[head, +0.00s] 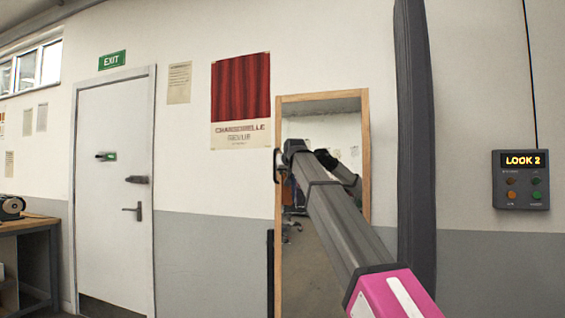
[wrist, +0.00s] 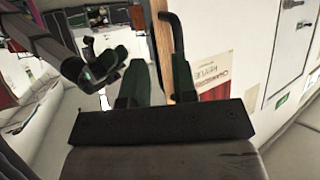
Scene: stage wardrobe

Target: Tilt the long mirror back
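The long mirror (head: 365,150) stands against the wall with a light wooden frame, and looks upright. A dark handle (head: 277,166) sticks out from its left edge. My gripper (head: 292,150) is at that edge, close to the handle, and my arm covers part of the glass. In the wrist view the two dark fingers of my gripper (wrist: 160,68) are apart. The mirror's wooden edge (wrist: 158,45) shows between them, and the handle (wrist: 178,35) runs down to the right finger. I cannot tell whether they touch. The glass reflects my arm.
A dark vertical post (head: 415,150) stands right of the mirror. A control box (head: 521,180) reading "LOOK 2" hangs farther right. A red poster (head: 240,95) and a white door (head: 113,190) are to the left, with a workbench (head: 35,228) at far left.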

